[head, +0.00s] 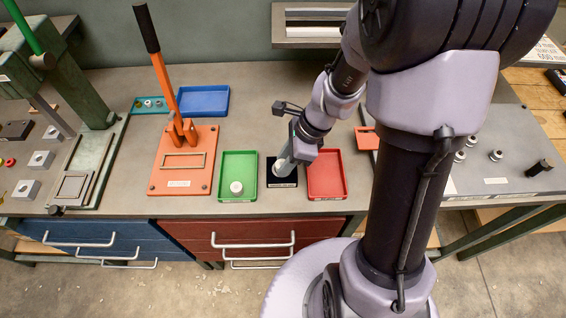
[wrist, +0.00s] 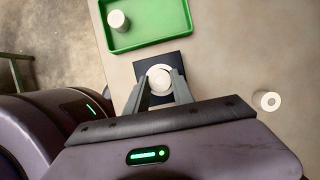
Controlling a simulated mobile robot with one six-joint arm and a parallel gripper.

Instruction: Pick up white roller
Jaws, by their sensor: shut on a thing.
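A white round roller (wrist: 159,77) sits between the two fingertips of my gripper (wrist: 158,84) in the wrist view, over a black square pad. My gripper is shut on it. In the head view my gripper (head: 284,164) points down at the black pad (head: 283,181), between the green and red trays; the roller is largely covered there. I cannot tell whether the roller touches the pad. Another white roller (head: 236,188) stands in the green tray (head: 222,194); it also shows in the wrist view (wrist: 117,21). A white piece with a centre hole (wrist: 267,100) stands on the bench.
A red tray (head: 341,177) lies right of the pad. An orange lever press (head: 206,176) stands left of the green tray, with a blue tray (head: 204,91) behind it. A green fly press (head: 82,88) stands far left. Bare bench lies behind the trays.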

